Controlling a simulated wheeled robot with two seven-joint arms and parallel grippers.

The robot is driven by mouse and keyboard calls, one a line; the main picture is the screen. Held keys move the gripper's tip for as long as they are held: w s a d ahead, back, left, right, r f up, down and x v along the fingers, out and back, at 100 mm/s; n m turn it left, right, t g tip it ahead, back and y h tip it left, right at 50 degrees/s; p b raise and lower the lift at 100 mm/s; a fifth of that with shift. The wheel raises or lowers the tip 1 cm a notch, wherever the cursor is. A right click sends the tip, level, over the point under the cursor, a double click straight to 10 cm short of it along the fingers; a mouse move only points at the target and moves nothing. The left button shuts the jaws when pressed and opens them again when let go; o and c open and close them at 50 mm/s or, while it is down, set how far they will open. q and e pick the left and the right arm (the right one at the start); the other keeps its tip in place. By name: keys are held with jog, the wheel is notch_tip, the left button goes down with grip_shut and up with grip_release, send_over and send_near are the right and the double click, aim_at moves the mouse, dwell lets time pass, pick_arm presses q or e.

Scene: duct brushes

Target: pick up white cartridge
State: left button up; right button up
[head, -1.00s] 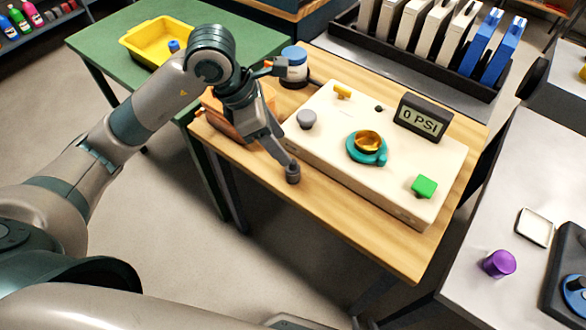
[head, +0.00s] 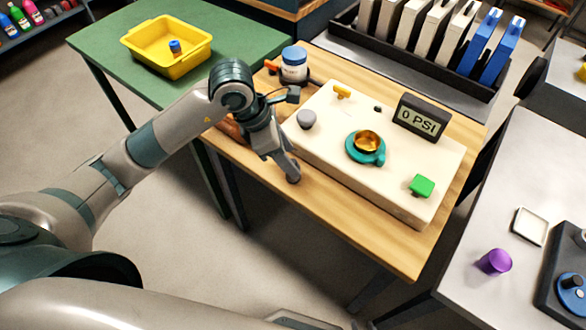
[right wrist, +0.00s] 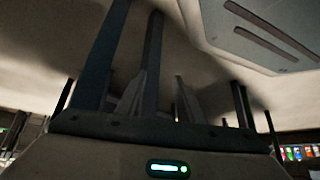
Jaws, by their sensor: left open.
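Several white upright slabs, which look like the white cartridges, stand in a black rack at the top right of the head view; one white cartridge (head: 458,36) is next to the blue ones. My left gripper (head: 287,136) is open and empty, at the left edge of the cream panel and well away from the rack. My right gripper (right wrist: 158,98) shows only in the right wrist view, with its two pale fingers apart and nothing between them.
The cream panel (head: 330,165) carries a gauge (head: 422,117), a teal ring with a brass cup (head: 366,146), and knobs. A blue-lidded white jar (head: 294,66) stands behind my left gripper. A yellow bin (head: 190,62) sits on the green table. Floor in front is clear.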

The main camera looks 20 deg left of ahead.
pick_arm(q)
jog(key=x, duration=0.3)
jog(key=shift+f+p, duration=0.3)
jog(key=shift+p, duration=0.1)
jog(key=c, duration=1.2)
pick_arm(e)
jog(key=shift+g, duration=0.6)
jog(key=s, duration=0.1)
jog(key=s+d+f, duration=0.1)
jog(key=s+f, duration=0.1)
jog(key=s, duration=0.1)
jog(key=shift+s+d, duration=0.1)
jog(key=shift+d, duration=0.3)
